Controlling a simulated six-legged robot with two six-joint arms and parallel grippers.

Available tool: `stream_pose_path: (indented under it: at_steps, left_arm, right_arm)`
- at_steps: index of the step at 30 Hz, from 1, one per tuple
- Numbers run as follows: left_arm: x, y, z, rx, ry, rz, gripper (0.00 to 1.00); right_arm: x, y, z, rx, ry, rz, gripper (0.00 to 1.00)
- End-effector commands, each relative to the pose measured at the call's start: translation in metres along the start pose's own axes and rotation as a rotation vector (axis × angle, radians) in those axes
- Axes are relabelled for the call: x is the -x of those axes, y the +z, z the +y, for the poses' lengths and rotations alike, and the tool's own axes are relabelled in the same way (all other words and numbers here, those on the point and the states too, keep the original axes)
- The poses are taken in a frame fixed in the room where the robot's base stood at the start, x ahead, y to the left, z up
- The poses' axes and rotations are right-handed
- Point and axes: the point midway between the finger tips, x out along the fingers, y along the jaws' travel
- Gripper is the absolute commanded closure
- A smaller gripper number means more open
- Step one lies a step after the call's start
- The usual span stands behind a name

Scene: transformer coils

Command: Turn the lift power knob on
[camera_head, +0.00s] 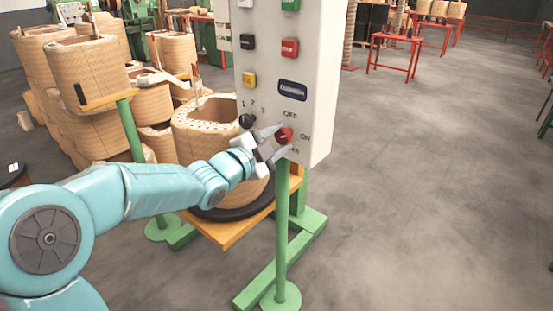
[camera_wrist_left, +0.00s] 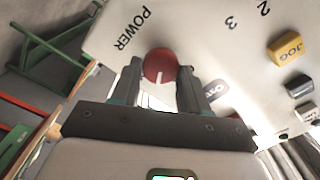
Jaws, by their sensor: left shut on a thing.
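The red power knob (camera_head: 284,135) is on the lower right front of the grey control box (camera_head: 285,60), with OFF above it and ON to its right. My left gripper (camera_head: 277,141) reaches it from the lower left and is shut on it. In the wrist view the round red knob (camera_wrist_left: 160,64) is between the two dark fingers. A white line on it points down the picture, towards the gripper body. My right gripper is not in view.
A black selector knob (camera_head: 246,121) marked 1, 2, 3 is close to the left gripper. Several coloured buttons are above. The box is on a green stand (camera_head: 281,230) beside a large coil (camera_head: 205,130). Open floor lies to the right.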

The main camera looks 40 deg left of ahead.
Motion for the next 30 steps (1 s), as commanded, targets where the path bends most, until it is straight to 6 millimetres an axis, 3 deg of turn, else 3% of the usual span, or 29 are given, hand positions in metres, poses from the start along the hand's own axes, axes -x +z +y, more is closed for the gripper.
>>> stream_pose_path:
  at_steps: [1,3,12,30]
  left_arm:
    - [0.000,0.004,0.007,-0.043,-0.003,0.001,0.86]
    - [0.000,0.004,0.006,-0.110,-0.003,0.002,0.86]
    - [0.000,0.003,0.005,-0.359,-0.002,0.000,0.86]
    - [0.000,0.001,0.003,-0.580,0.001,0.000,0.86]
  right_arm:
    - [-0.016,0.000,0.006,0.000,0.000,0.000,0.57]
    - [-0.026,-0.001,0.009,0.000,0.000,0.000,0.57]
    - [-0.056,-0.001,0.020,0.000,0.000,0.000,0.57]
    - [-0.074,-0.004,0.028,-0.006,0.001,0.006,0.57]
